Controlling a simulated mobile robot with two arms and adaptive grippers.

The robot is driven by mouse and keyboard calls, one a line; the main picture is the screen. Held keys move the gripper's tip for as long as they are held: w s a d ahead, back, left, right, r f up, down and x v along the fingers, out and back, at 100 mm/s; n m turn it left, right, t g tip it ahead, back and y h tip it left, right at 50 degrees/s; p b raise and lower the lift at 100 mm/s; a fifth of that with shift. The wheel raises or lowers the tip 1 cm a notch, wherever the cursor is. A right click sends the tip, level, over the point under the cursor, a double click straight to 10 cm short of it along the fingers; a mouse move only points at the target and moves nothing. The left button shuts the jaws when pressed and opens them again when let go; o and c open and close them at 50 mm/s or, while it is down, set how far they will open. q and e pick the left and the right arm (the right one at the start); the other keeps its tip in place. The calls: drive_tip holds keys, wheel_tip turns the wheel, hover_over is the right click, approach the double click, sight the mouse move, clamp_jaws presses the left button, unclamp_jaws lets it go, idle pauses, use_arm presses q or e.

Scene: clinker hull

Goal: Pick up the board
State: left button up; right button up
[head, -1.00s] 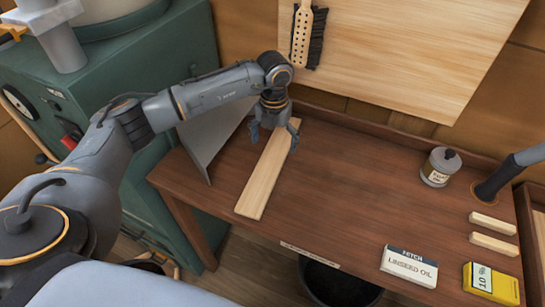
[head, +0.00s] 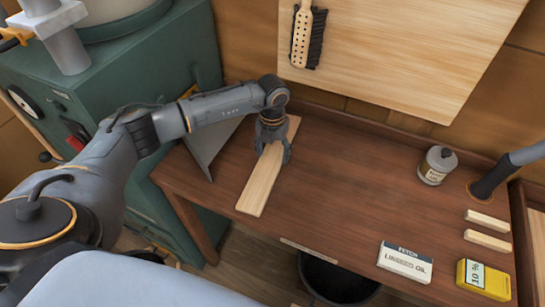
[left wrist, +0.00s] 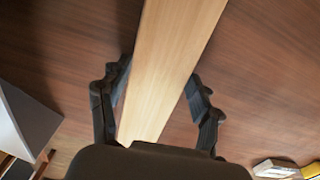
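The board (head: 261,186) is a long pale plank lying flat on the brown workbench, slanting from the back toward the front edge. My left gripper (head: 273,156) is over its middle, pointing down, with a finger on each side. In the left wrist view the board (left wrist: 170,60) runs between the two open fingers of my left gripper (left wrist: 158,115), with a gap visible on the right side. I cannot tell whether the left finger touches it. My right gripper is not in view.
A grey angled plate (head: 212,146) stands left of the board. A jar (head: 437,165), two small pale blocks (head: 487,230), a linseed oil box (head: 405,262) and a yellow box (head: 484,280) are on the right. The bench (head: 350,200) between is clear. A dark bin (head: 340,280) is below the front edge.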

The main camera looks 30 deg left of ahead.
use_arm(q)
drive_tip(key=shift+c, duration=1.2)
